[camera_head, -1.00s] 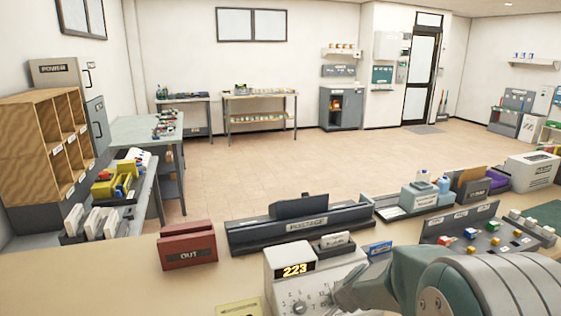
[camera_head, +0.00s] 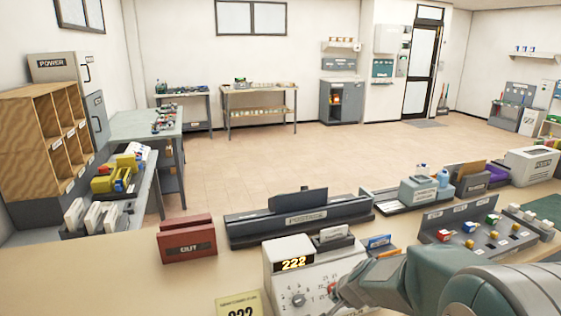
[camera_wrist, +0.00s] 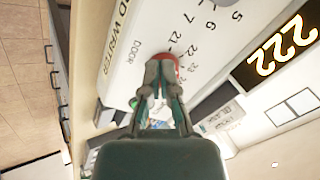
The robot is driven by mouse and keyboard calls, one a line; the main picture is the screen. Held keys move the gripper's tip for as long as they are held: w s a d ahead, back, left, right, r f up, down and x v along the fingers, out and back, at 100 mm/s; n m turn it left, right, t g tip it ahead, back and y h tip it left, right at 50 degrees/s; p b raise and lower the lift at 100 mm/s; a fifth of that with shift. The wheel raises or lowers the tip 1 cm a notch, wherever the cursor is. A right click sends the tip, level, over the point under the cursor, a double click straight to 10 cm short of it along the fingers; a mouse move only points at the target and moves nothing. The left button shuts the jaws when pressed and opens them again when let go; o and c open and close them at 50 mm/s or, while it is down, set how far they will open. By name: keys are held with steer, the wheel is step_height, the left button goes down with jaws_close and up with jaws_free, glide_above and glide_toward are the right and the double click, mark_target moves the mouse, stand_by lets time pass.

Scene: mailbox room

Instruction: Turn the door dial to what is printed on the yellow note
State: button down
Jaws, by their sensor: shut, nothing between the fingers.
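The white machine (camera_head: 300,262) on the counter carries a lit yellow display (camera_head: 294,264) reading 222; it also shows in the wrist view (camera_wrist: 275,48). A red knob (camera_head: 332,287) is on its face, right of a grey knob (camera_head: 297,300). In the wrist view the red knob (camera_wrist: 168,60) sits at my fingertips, near printed numbers and the word DOOR (camera_wrist: 107,67). My gripper (camera_wrist: 160,72) is shut, its tips against or just in front of that knob; contact is unclear. The yellow note (camera_head: 240,302) is cut off at the bottom edge; its large digits are only partly visible.
A red OUT box (camera_head: 187,245) stands left of the machine. A dark POSTAGE tray (camera_head: 300,220) is behind it. The counter left of the note is clear.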

steer(key=shift+v, duration=1.55)
steer(key=shift+s, duration=0.1)
